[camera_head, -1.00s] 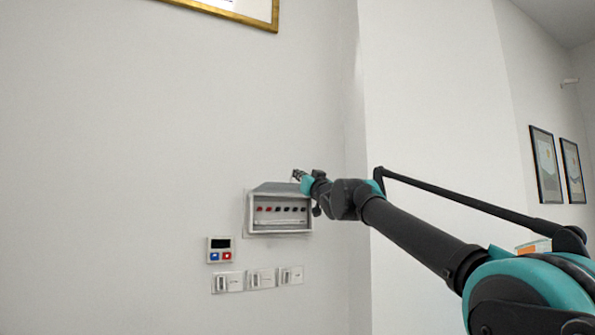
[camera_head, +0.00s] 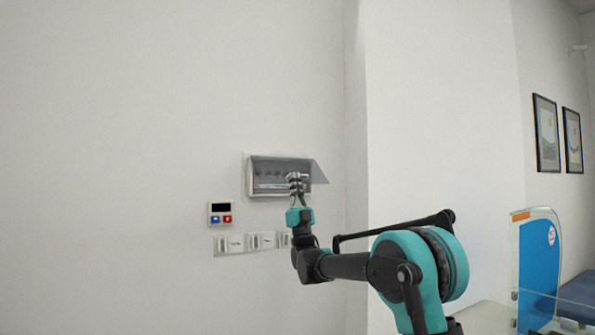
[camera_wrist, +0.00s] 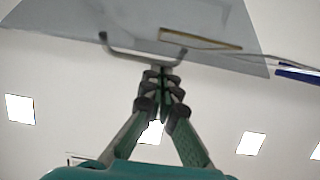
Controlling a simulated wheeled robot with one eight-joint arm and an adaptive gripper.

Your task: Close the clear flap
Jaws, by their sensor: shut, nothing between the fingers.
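The clear flap (camera_head: 318,172) belongs to a grey wall box (camera_head: 252,180). It stands out from the box, a tilted see-through panel over the front and to the right. In the wrist view the flap (camera_wrist: 60,22) spans the top, seen from below, with a grey U-shaped handle (camera_wrist: 120,50) on its underside. My gripper (camera_head: 297,178) points up in front of the box, fingers shut and empty. In the wrist view my gripper's fingertips (camera_wrist: 161,73) are just below the handle; whether they touch is unclear. The gripper hides part of the box's interior.
A small panel with a dark display and blue and red buttons (camera_head: 220,213) is left below the box. Several wall switches (camera_head: 235,244) lie beneath it, partly behind my arm. A blue-and-white panel (camera_head: 538,262) and glass stand at the right. The wall to the left is clear.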

